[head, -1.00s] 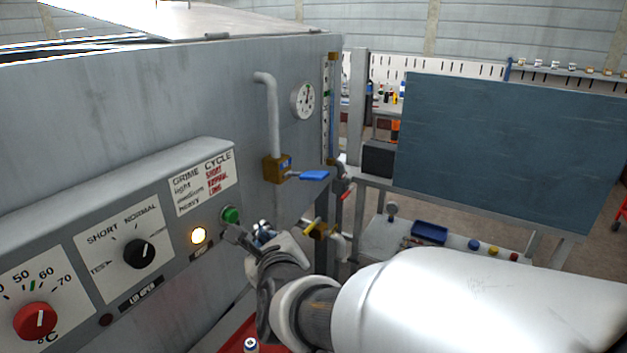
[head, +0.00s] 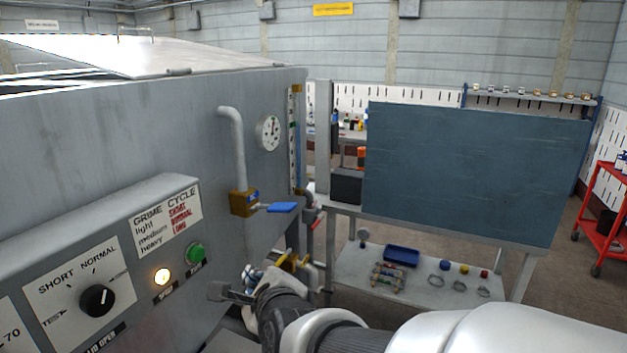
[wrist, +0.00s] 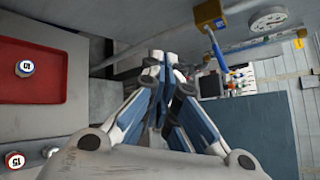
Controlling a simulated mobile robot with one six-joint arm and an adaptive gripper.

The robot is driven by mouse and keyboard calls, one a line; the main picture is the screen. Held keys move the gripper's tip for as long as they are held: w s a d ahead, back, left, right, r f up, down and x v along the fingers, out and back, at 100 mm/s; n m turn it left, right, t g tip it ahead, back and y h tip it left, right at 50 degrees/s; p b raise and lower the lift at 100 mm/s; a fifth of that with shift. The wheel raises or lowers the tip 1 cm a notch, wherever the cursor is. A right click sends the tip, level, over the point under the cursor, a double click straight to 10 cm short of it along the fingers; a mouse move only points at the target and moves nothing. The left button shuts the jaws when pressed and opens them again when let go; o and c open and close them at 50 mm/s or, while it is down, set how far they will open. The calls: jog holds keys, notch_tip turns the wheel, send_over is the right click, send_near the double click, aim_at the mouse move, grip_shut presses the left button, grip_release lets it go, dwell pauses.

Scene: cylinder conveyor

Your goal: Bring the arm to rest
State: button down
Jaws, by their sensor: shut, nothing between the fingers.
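My arm comes in from the bottom right of the head view. My gripper (head: 222,292) is beside the grey machine's control panel, below the green button (head: 195,252) and apart from it. In the wrist view my gripper (wrist: 157,58) shows its blue and white fingers shut together with nothing between them.
The grey machine (head: 150,130) fills the left, with a lit lamp (head: 162,277), a black knob (head: 96,300) and a blue-handled valve (head: 280,207) sticking out. A dark blue board (head: 460,170) stands right. A red tray (wrist: 32,95) holds a numbered cylinder (wrist: 25,69).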

jog(key=s+d+f+n+g+h, duration=0.2)
jog(key=s+d+n+g, duration=0.1)
jog(key=s+d+n, duration=0.7)
jog(key=s+d+f+n+g+h, duration=0.3)
jog(key=s+d+n+g, duration=0.1)
jog(key=s+d+n, duration=0.7)
jog(key=s+d, duration=0.3)
jog(key=d, duration=0.1)
jog(key=shift+s+d+n+h, duration=0.3)
jog(key=shift+s+d, duration=0.05)
jog(key=shift+s, duration=0.05)
jog(key=shift+a, duration=0.1)
